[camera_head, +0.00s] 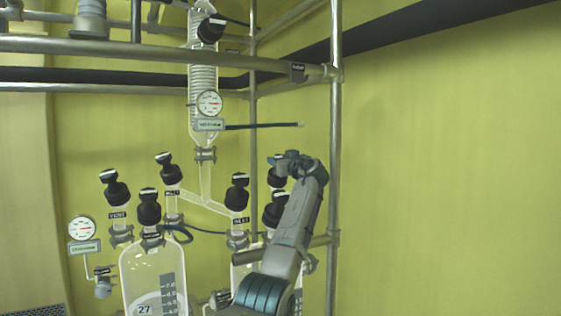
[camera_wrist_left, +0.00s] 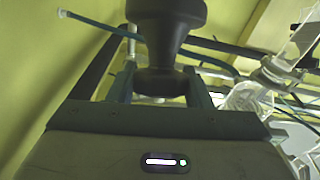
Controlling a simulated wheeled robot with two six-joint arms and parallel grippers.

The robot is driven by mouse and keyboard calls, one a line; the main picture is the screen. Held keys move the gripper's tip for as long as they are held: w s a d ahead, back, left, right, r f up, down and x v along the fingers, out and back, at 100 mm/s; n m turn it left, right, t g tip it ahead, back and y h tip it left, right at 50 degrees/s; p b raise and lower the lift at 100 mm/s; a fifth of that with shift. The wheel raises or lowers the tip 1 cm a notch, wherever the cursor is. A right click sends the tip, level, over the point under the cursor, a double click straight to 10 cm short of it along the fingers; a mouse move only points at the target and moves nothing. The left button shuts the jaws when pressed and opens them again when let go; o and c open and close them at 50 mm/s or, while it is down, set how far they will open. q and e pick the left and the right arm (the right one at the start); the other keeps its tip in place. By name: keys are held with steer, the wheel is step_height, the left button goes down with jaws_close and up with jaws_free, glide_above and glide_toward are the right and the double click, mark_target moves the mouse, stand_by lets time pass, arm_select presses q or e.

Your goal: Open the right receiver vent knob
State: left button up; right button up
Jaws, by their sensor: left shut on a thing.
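My left gripper (camera_head: 291,160) is above the right receiver (camera_head: 243,268), and my arm covers much of that vessel. The gripper is shut on a black knob at the back right of this receiver. In the head view a dark part of the knob (camera_head: 277,182) shows just below the gripper. In the left wrist view the knob (camera_wrist_left: 165,28) has a wide cap and a narrower neck, with the left gripper's fingers (camera_wrist_left: 163,85) on both sides of it. Its label is hidden, so I cannot read it. My right gripper is not in view.
Other black knobs stand close by: one (camera_head: 238,186) to the left and one (camera_head: 274,208) partly behind my arm. The left receiver (camera_head: 150,268) carries several more. A vertical steel pole (camera_head: 335,150) is just right of my arm. The wall side at right is clear.

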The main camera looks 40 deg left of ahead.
arm_select(q)
steer(key=shift+f, duration=0.1)
steer(key=o, duration=1)
steer(key=shift+d, duration=0.15)
steer(key=shift+s+d+f+b, duration=0.1)
steer(key=shift+d+b, duration=0.15)
steer(key=shift+b, duration=0.1)
steer(key=b+v, duration=0.4)
steer(key=v, duration=0.6)
steer(key=shift+b, duration=0.35)
